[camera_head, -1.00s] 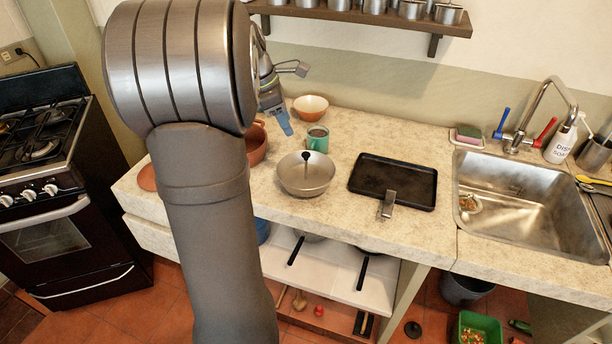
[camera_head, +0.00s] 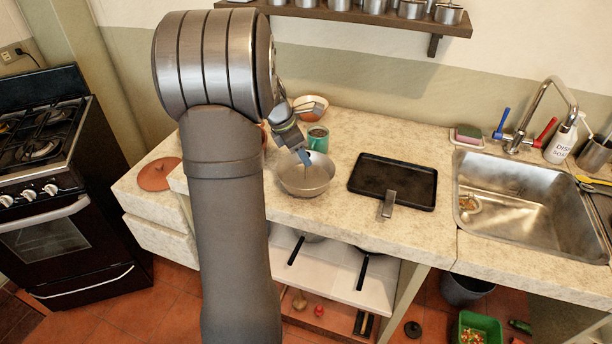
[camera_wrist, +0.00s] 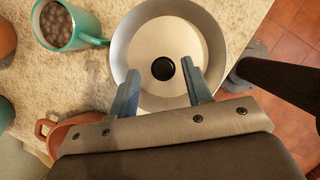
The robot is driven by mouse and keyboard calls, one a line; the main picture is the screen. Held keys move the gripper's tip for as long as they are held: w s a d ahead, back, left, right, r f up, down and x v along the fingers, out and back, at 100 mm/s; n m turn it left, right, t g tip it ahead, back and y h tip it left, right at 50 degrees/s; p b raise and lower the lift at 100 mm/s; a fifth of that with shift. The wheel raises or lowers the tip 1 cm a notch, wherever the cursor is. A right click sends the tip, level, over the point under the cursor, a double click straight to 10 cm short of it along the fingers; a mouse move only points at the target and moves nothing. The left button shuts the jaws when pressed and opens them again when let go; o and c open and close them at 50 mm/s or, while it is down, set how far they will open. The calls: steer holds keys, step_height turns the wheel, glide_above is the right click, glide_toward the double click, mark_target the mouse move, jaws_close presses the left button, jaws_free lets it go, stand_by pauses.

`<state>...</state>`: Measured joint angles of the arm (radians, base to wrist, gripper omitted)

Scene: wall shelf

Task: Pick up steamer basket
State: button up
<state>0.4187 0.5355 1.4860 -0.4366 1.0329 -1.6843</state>
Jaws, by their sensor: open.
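The steamer basket (camera_head: 306,178) is a round metal bowl shape with a dark knob on a central post, standing on the counter left of the black tray. In the wrist view the basket (camera_wrist: 132,47) lies below my gripper, its pale inside and black round knob (camera_wrist: 163,68) in sight. My gripper (camera_wrist: 162,85) is open and empty, with its two blue-grey fingers on either side of the knob as seen from above. In the head view my gripper (camera_head: 304,157) is over the basket. I cannot tell how far the fingertips are above the knob.
A teal mug (camera_head: 318,138) with dark contents stands just behind the basket. An orange bowl (camera_head: 311,104) is farther back. A black tray (camera_head: 393,182) lies to the right, before the sink (camera_head: 520,200). A terracotta pot (camera_wrist: 72,126) is close by in the wrist view.

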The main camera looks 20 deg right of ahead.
glide_above(308, 178)
step_height(308, 178, down, 5)
steer(key=shift+s+r, duration=0.1)
steer(key=shift+c, duration=0.3)
jaws_close()
